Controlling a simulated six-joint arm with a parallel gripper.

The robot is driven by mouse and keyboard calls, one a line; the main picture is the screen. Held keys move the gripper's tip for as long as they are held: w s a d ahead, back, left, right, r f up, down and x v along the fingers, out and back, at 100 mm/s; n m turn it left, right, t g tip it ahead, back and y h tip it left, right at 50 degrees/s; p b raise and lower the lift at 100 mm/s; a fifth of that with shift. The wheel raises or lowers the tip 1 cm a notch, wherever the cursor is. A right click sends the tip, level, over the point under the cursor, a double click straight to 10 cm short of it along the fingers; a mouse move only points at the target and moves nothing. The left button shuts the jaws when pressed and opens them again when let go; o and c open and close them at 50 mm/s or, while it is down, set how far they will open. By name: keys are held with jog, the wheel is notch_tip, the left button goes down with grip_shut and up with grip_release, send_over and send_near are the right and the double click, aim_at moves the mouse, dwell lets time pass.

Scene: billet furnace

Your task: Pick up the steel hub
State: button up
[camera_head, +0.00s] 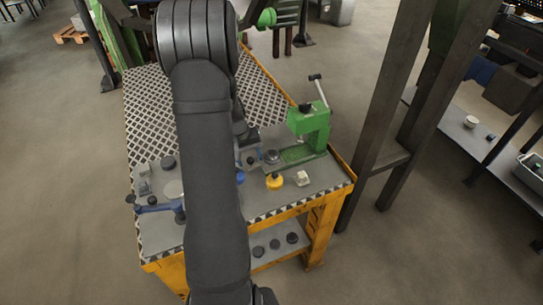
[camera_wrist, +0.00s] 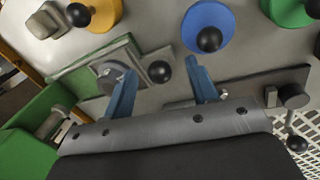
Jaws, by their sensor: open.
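A round grey metal piece (camera_head: 271,156), which looks like the steel hub, sits on the base of the green press. It also shows in the wrist view (camera_wrist: 109,74), partly behind the left finger. My gripper (camera_wrist: 161,68) is open, with its two blue fingers apart. A small grey square block with a black ball knob (camera_wrist: 159,71) shows between the fingertips; nothing appears gripped. A grey cylinder (camera_wrist: 294,95) stands on a dark strip at the right of the wrist view.
The green press (camera_head: 310,125) with a lever stands at the table's right. A yellow knobbed piece (camera_head: 275,181) and a white block (camera_head: 303,178) lie in front. A blue knobbed piece (camera_wrist: 208,28) lies beyond the fingers. A blue-handled tool (camera_head: 155,206) sits at the table's left.

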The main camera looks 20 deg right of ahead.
jog(key=shift+o, duration=0.5)
jog(key=shift+r+m, duration=0.3)
notch_tip(320, 180, up, 14)
jog(key=d+m+h, duration=0.2)
jog(key=m, duration=1.3)
send_over(273, 153)
jog(key=a, duration=0.2)
notch_tip(273, 153, down, 10)
jog(key=shift+f, duration=0.1)
jog(key=shift+x, duration=2.6)
jog(key=shift+w+a, duration=0.15)
jog(key=shift+a, duration=0.05)
